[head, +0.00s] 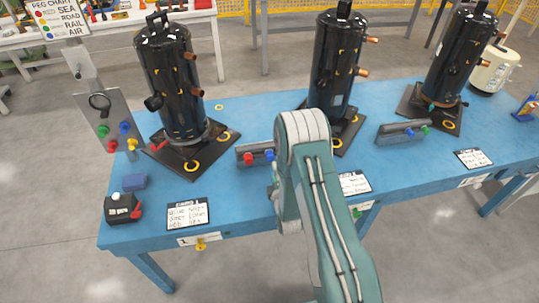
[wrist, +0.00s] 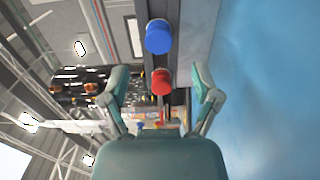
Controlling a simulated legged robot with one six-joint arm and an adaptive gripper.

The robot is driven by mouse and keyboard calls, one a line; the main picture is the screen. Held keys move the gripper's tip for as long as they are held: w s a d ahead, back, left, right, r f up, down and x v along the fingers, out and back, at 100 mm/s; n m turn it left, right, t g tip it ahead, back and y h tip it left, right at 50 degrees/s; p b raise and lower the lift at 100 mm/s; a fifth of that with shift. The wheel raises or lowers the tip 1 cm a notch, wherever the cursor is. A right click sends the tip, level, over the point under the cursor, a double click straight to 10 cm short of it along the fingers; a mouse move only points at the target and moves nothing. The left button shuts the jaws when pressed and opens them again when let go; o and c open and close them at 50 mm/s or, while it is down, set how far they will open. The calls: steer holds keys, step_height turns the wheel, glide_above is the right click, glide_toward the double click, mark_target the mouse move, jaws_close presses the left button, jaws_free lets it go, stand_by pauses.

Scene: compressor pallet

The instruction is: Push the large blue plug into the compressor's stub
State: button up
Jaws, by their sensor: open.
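A blue plug (head: 270,155) and a red plug (head: 248,158) sit in a grey rack (head: 241,151) in front of the middle compressor (head: 333,65). In the wrist view the blue plug (wrist: 159,37) is above the red plug (wrist: 162,82). My gripper (wrist: 160,80) is open and empty, its fingers on either side of the red plug in the picture; contact cannot be told. In the head view my arm hides most of the gripper. Copper stubs (head: 362,72) stick out of the middle compressor. Another blue plug (head: 125,128) is on the left panel.
The blue table (head: 235,115) also bears a left compressor (head: 172,75) and a right compressor (head: 460,55) on dark plates. A grey rack (head: 403,131) holds green and blue plugs. A black box with a red part (head: 122,209) stands at the front left.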

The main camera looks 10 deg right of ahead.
mark_target(271, 159)
steer(key=shift+w, duration=3.45)
steer(key=shift+r, duration=0.1)
jaws_close()
steer(key=shift+s, duration=0.2)
steer(key=shift+s, duration=2.85)
